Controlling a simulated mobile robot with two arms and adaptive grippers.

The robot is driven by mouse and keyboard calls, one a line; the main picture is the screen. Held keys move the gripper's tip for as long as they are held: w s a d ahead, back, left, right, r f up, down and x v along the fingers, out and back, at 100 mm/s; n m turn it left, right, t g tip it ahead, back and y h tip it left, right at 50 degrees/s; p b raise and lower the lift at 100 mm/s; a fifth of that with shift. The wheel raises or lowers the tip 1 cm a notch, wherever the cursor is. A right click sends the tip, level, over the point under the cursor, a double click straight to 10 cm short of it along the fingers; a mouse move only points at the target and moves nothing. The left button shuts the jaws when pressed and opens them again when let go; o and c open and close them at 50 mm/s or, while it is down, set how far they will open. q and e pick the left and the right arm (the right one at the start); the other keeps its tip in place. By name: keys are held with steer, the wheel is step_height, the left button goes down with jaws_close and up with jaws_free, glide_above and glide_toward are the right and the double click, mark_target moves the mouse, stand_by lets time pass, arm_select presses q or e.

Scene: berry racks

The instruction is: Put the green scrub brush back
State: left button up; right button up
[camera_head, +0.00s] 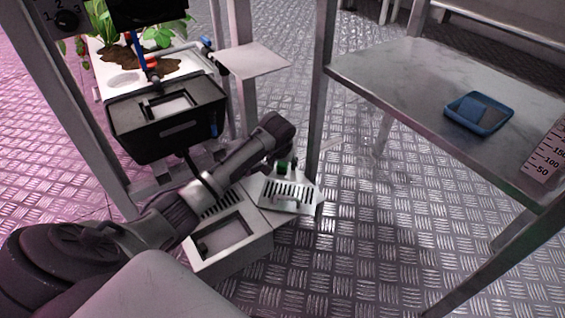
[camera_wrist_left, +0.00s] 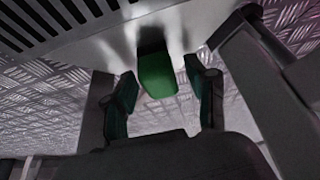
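The green scrub brush (camera_wrist_left: 157,74) shows in the left wrist view as a green block against the edge of a slotted metal plate. In the head view only a small green patch of it (camera_head: 282,167) shows, at the back of the slotted plate (camera_head: 288,194); the rest is hidden. My left gripper (camera_wrist_left: 162,98) is open, with one finger on each side of the green block and a visible gap on both sides. In the head view my left arm reaches in from the left to the plate. My right gripper is not in view.
A grey box with an opening (camera_head: 225,240) stands next to the slotted plate. A black bin (camera_head: 165,130) and a planter lie behind my arm. At right, a metal table (camera_head: 400,75) carries a blue tray (camera_head: 478,112). Metal posts flank the open floor between.

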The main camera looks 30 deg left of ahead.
arm_select(q)
steer(key=p+v, duration=0.8)
steer(key=v, duration=0.4)
steer(key=shift+d, duration=0.1)
